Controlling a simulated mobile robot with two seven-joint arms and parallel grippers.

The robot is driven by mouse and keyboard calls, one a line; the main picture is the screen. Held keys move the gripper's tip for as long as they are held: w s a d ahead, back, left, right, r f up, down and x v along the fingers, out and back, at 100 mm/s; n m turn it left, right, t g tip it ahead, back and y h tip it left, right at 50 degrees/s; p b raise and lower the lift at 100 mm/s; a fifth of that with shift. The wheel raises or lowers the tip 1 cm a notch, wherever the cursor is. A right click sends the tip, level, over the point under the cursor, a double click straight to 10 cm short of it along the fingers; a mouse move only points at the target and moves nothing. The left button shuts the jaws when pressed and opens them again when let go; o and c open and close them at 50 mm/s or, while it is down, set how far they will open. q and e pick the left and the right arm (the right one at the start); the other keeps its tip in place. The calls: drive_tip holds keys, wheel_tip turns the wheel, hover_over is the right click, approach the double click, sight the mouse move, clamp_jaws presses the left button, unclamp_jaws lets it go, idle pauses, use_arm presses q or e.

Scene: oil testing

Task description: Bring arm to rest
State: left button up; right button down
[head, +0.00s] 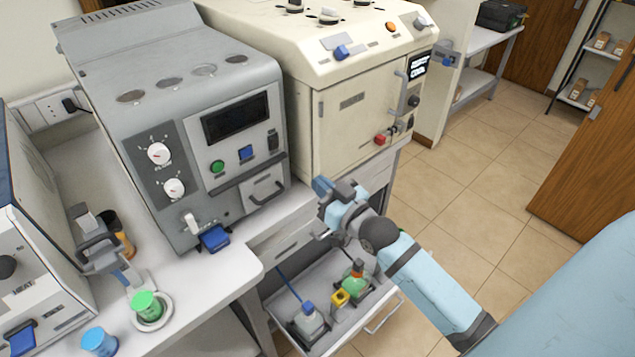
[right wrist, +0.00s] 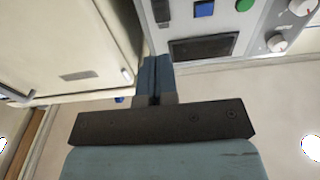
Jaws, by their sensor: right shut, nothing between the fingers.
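My right gripper (head: 326,188) shows in the head view at the end of my pale blue arm, which comes in from the lower right. It is beside the front of the cream cabinet machine (head: 345,115), above the back of the open drawer (head: 385,312). In the right wrist view its two blue fingers (right wrist: 154,80) are together with nothing between them. In that view they point towards the machine fronts; whether they touch anything I cannot tell. My left gripper is not in view.
A grey machine (head: 190,120) stands on the counter left of my gripper. Tiled floor (head: 490,200) is clear at right.

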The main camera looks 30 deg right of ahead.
idle(0.3)
drive_tip(key=s+a+f+g+p, duration=0.1)
drive_tip(key=s+a+f+g, duration=0.1)
drive_tip(key=s+f, duration=0.4)
drive_tip(key=s+a+f+n+g, duration=0.1)
drive_tip(key=s+a+f+g, duration=0.2)
drive_tip(key=s+a+f, duration=0.2)
drive_tip(key=s+a+f+g+p, duration=0.1)
drive_tip(key=s+a+f, duration=0.3)
drive_tip(key=s+f, duration=0.4)
drive_tip(key=shift+s+a+f+g+y+p, duration=0.25)
drive_tip(key=shift+f+g+y+p, duration=0.1)
drive_tip(key=shift+f+g, duration=0.35)
drive_tip(key=shift+r, duration=0.15)
